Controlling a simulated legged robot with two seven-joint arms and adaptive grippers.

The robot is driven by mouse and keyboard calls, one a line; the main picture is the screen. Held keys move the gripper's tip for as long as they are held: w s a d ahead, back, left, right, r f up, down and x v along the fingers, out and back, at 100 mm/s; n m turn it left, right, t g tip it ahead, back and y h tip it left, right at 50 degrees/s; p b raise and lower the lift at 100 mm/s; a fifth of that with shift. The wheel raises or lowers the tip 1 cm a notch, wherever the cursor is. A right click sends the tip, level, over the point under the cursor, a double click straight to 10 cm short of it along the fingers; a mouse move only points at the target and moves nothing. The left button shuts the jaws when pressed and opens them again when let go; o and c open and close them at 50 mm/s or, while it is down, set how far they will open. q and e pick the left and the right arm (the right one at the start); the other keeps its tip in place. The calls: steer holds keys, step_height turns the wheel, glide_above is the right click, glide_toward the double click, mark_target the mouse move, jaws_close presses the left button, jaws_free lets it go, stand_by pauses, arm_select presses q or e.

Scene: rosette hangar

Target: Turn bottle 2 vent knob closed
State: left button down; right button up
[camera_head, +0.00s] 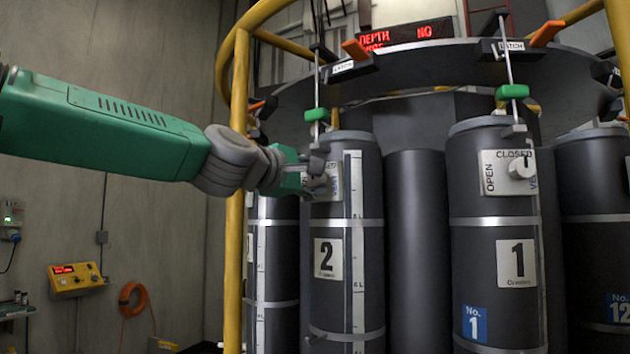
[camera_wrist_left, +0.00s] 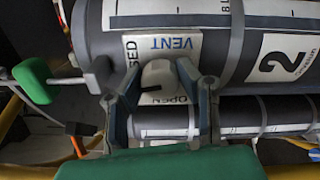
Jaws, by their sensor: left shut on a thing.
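Bottle 2 (camera_head: 330,290) is a dark upright cylinder with a white "2" label (camera_head: 328,258). Its vent knob (camera_wrist_left: 158,74) is pale and sits on a white plate (camera_wrist_left: 188,55) marked VENT, OPEN and a partly hidden word ending in "SED". A dark mark shows on the knob's edge near OPEN. My left gripper (camera_head: 318,180) reaches in from the left at the bottle's upper part. In the wrist view its two fingers (camera_wrist_left: 160,92) stand on both sides of the knob, shut on it. In the head view the gripper hides most of the knob. My right gripper is not in view.
Bottle 1 (camera_head: 495,260), with its own knob (camera_head: 521,167), stands to the right. A yellow rail (camera_head: 236,150) rises behind my left arm. A green-handled latch rod (camera_head: 317,114) hangs close above the gripper. A dark ring (camera_head: 430,75) overhangs the bottles.

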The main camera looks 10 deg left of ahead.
arm_select(q)
steer(key=shift+f+m, duration=0.25)
steer(key=shift+m, duration=0.85)
steer(key=shift+d, duration=0.1)
steer(key=c, duration=1.2)
jaws_free()
steer(key=shift+w, duration=0.1)
steer(key=shift+r, duration=0.1)
steer(key=shift+s, duration=0.2)
steer(key=v, duration=1.1)
steer(key=shift+s+a, duration=0.15)
steer(key=shift+a, duration=0.25)
